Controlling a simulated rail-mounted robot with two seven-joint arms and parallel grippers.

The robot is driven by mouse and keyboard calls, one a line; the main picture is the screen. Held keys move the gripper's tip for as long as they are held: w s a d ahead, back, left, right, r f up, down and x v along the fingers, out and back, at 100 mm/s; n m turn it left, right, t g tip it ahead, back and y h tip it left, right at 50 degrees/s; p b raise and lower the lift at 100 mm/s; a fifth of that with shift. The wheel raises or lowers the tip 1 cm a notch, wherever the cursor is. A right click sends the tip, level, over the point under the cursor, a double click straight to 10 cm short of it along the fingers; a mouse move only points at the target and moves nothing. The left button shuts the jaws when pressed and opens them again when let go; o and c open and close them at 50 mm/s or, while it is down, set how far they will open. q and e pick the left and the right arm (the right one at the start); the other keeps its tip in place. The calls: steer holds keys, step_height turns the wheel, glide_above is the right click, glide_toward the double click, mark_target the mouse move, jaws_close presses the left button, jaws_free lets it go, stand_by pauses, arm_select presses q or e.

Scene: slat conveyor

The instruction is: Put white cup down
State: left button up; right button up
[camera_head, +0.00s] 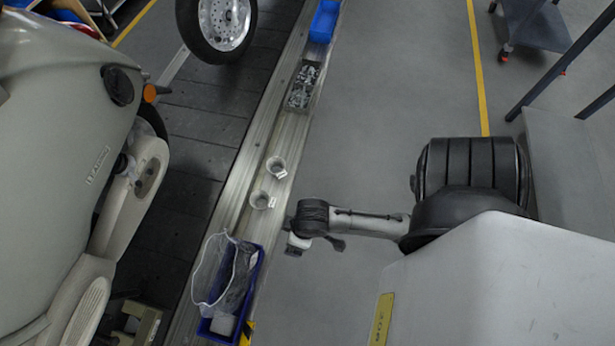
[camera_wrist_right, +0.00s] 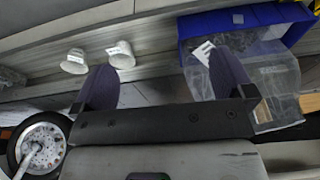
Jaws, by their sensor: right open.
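Two white cups with tags stand upright on the metal ledge beside the conveyor, a nearer one (camera_head: 261,200) and a farther one (camera_head: 276,167). In the right wrist view they show at the upper left, one (camera_wrist_right: 121,55) beside the other (camera_wrist_right: 75,62). My right gripper (camera_head: 297,245) is to the right of the ledge, a little nearer than the cups. Its two fingers (camera_wrist_right: 165,82) are spread apart with nothing between them, and both cups are clear of them. My left gripper is not in view.
A blue bin (camera_head: 259,262) with a clear plastic bag (camera_head: 212,272) sits at the near end of the ledge; it also shows in the wrist view (camera_wrist_right: 265,33). A grey bin of parts (camera_head: 303,85) and another blue bin (camera_head: 324,20) are farther along. A scooter body (camera_head: 60,130) fills the left.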

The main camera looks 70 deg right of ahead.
steer(key=shift+n+t, duration=0.4)
steer(key=shift+n, duration=0.3)
steer(key=s+r, duration=0.1)
steer(key=r, duration=0.1)
steer(key=s+a+r, duration=0.1)
steer(key=s+r, duration=0.1)
steer(key=shift+s+a+r, duration=0.15)
steer(key=shift+s+r, duration=0.05)
steer(key=shift+r, duration=0.1)
step_height(320, 180, up, 54)
steer(key=p, duration=5.4)
steer(key=shift+r, duration=0.15)
steer(key=shift+c, duration=0.8)
steer(key=shift+r, duration=0.15)
steer(key=shift+c, duration=0.7)
steer(key=shift+f, duration=0.2)
